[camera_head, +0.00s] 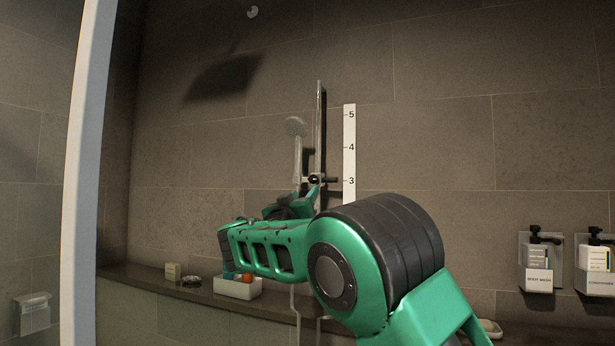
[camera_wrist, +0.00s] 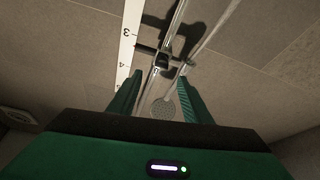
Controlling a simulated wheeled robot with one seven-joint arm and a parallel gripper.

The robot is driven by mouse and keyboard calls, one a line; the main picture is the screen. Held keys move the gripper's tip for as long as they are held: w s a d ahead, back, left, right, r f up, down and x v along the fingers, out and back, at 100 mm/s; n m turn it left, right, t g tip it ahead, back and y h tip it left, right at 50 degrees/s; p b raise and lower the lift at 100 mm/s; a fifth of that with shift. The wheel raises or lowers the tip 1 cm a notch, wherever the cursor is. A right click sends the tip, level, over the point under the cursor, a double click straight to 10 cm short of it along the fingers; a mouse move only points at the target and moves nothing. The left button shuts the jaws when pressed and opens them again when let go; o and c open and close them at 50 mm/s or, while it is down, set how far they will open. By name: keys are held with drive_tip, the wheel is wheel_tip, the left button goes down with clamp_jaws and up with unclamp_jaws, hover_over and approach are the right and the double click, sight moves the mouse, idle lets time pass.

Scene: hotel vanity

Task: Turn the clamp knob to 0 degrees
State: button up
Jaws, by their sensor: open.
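The clamp (camera_head: 315,180) sits on the upright shower rail (camera_head: 320,120), close to the 3 mark of the white scale (camera_head: 350,140). A dark knob (camera_head: 331,180) sticks out on its right side, toward the scale. In the wrist view the picture is upside down, and the clamp (camera_wrist: 162,60) with its dark cross bar shows just beyond the fingertips. My gripper (camera_wrist: 160,77) is open, its two green fingers on either side of the rail's line, with nothing held. The knob's exact angle is too small to tell. My arm hides most of the gripper in the head view.
The hand shower (camera_head: 296,128) hangs left of the rail and its head shows between my fingers in the wrist view (camera_wrist: 163,108). A ledge (camera_head: 200,290) below holds a white tray (camera_head: 238,289) and a small box. Wall dispensers (camera_head: 538,280) are at right; a pale upright post is at left.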

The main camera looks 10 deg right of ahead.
sight(313, 180)
drive_tip(key=x, duration=1)
drive_tip(key=shift+w+a+r, duration=0.15)
drive_tip(key=shift+r, duration=0.2)
